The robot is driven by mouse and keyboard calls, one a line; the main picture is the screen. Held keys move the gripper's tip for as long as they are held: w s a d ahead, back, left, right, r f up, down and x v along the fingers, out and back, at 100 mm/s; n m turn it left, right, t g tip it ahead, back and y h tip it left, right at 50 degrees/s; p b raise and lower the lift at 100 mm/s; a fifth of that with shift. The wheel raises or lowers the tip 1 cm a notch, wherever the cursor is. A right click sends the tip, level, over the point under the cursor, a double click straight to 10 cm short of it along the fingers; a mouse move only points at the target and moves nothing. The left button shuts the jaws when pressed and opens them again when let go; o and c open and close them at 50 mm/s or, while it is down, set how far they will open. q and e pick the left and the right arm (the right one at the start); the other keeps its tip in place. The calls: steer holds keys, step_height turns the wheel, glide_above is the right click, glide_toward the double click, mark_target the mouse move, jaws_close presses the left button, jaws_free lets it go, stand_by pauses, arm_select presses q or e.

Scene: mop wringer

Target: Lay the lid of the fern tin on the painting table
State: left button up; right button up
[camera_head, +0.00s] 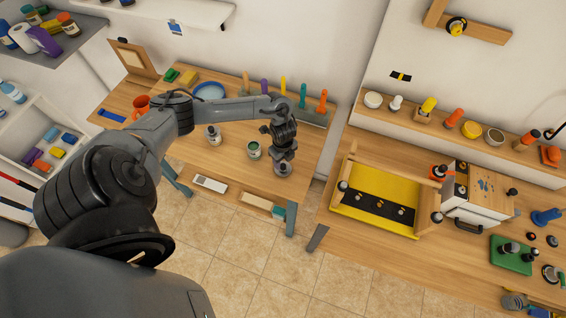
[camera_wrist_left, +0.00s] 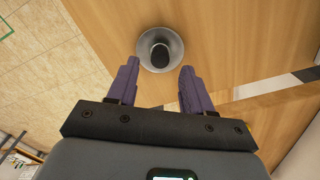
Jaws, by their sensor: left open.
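A grey round lid with a black knob (camera_wrist_left: 160,50) lies knob up on the wooden painting table (camera_wrist_left: 225,35). In the head view the lid (camera_head: 283,171) is near the table's right front corner, partly covered by my gripper. My left gripper (camera_head: 284,153) is pointing down just above it. In the left wrist view its purple fingers (camera_wrist_left: 158,80) are spread apart and empty, with the lid beyond and between their tips. A small tin with a dark green top (camera_head: 254,149), apparently uncovered, stands to the left of the gripper. My right gripper is not in view.
Another tin (camera_head: 213,134) stands further left on the painting table (camera_head: 228,165). A row of coloured upright tools (camera_head: 303,97) stands along its back. A workbench (camera_head: 345,232) with a yellow-and-black tray (camera_head: 378,196) is to the right, across a gap.

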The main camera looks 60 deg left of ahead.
mark_target(283, 165)
arm_select(q)
step_height(283, 165, up, 9)
stand_by(0.3)
steer(key=shift+f, duration=0.1)
